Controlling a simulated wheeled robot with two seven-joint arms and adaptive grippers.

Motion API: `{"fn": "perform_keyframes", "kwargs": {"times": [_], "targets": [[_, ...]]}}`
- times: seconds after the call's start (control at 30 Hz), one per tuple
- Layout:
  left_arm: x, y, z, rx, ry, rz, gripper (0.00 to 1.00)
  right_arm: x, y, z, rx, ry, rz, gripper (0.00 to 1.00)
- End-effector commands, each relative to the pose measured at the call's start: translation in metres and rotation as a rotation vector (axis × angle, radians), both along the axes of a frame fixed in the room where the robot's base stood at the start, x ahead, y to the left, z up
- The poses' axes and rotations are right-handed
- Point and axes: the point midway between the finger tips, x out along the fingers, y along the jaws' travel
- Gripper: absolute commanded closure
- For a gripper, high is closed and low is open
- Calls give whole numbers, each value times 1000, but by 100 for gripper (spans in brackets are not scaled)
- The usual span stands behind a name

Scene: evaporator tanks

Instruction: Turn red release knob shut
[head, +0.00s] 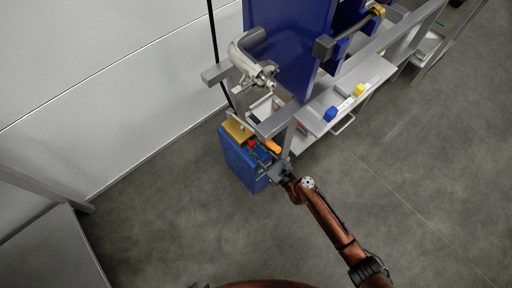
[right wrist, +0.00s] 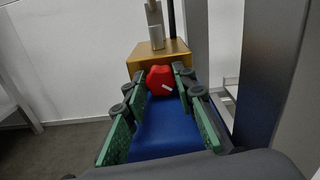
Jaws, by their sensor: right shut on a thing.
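The red release knob (right wrist: 160,80) sits on the front of a yellow-gold block (right wrist: 157,54) above a blue box (right wrist: 168,125). In the head view the knob (head: 252,143) is a small red spot near the top of the blue box (head: 240,162). My right gripper (right wrist: 159,82) has its green-padded fingers on both sides of the knob and is shut on it. In the head view my right gripper (head: 262,152) reaches the box from the lower right.
A grey metal frame (head: 290,135) stands beside the box, with a dark blue tank (head: 290,45) above. A white wall (head: 90,90) is at left. The floor in front is clear.

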Motion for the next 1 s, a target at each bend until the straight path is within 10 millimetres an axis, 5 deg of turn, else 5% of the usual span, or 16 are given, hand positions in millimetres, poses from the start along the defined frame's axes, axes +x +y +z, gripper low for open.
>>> {"fn": "perform_keyframes", "kwargs": {"times": [0.5,1.0], "targets": [[-1,0,-5,-6,-7,7,73,-1,0,-1,-242,-175,-2,99],[1,-2,-6,-10,-17,8,73,-1,1,-1,-277,-202,-1,99]]}}
